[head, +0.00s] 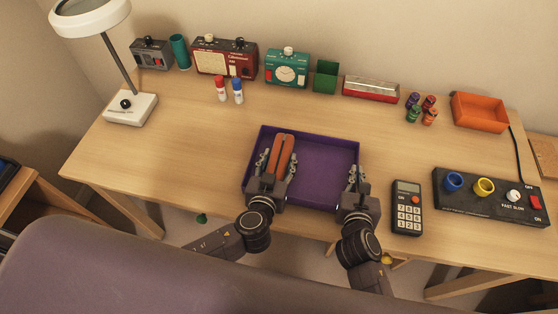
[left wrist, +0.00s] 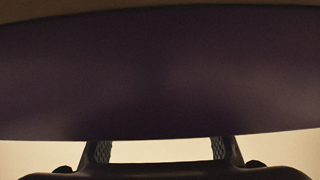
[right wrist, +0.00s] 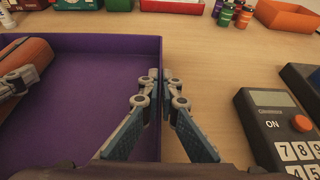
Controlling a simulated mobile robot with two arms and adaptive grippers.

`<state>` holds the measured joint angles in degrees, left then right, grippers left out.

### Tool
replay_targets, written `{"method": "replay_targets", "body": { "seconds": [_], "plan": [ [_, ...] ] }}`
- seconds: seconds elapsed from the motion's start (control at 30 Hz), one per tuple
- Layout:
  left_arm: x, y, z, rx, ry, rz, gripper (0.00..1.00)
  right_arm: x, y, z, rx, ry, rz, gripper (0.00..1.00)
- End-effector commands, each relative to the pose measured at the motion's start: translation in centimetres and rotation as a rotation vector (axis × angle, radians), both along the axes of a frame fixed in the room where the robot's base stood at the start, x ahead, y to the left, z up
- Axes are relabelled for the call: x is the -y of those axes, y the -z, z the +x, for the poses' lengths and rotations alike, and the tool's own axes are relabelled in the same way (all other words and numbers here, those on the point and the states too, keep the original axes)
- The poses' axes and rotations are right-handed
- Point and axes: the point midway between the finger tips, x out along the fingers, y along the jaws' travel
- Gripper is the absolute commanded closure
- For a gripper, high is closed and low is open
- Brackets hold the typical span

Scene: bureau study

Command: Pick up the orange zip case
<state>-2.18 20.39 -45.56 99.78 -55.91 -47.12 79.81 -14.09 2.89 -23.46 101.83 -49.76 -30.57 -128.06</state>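The orange zip case (head: 286,152) lies lengthwise at the left end of a purple tray (head: 330,150). My left gripper (head: 277,162) is over the tray's near left part, with its fingers spread on either side of the case. I cannot tell whether they touch it. In the left wrist view a dark purple surface (left wrist: 160,75) hides the fingertips. My right gripper (head: 353,178) is at the tray's right wall; in the right wrist view its fingertips (right wrist: 160,78) close on that wall from both sides. The case's left part is cut off there.
A calculator (head: 407,207) and a black control box (head: 490,197) lie right of the tray. A lamp (head: 130,107) stands at left. The desk left of the tray is clear.

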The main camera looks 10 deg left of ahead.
Motion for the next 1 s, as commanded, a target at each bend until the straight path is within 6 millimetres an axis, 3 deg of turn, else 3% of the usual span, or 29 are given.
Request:
{"method": "replay_targets", "body": {
  "seconds": [0.27, 0.57, 1.0],
  "plan": [
    [0.0, -0.1, 0.0, 0.001, 0.0, 0.0, 0.85, 0.0, 0.0, 0.0, 0.0, -0.001, 0.0, 1.0],
    [0.0, -0.6, 0.0, 0.003, -0.001, -0.002, 0.86, 0.0, 0.0, 0.0, 0.0, -0.001, 0.0, 1.0],
    [0.1, -7.9, 0.0, 0.003, 0.001, -0.004, 0.86, -0.1, 0.0, 0.0, 0.0, -0.001, 0.0, 1.0]
  ]
}}
